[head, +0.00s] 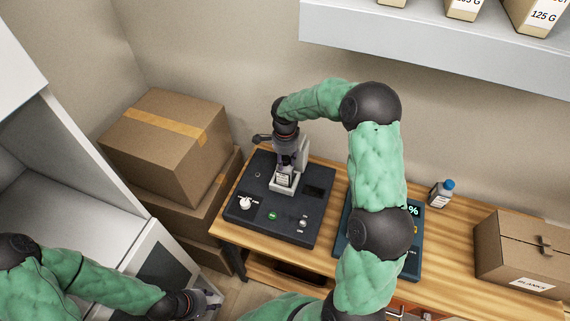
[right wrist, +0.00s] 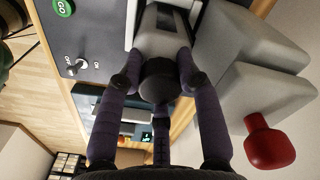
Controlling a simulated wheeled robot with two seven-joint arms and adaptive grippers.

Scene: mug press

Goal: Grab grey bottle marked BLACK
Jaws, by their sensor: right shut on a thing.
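A grey bottle with a black cap (right wrist: 158,82) is between the fingers of my right gripper (right wrist: 156,88) in the right wrist view. In the head view, my right gripper (head: 290,158) points down over the dark press base and is shut on this bottle. A small pale label (head: 283,180) shows below the fingers; its print is too small to read. The fingers hide much of the bottle, and I cannot tell whether it touches the base. My left gripper (head: 207,303) is empty, low at the left, away from the bench; its finger gap is unclear.
The dark press base (head: 255,222) has a green button and switches. A red knob (right wrist: 268,145) is close beside my right fingers. A blue-capped grey bottle (head: 440,194) and a carton (head: 520,250) stand right on the wooden bench. Stacked boxes (head: 165,135) are at left.

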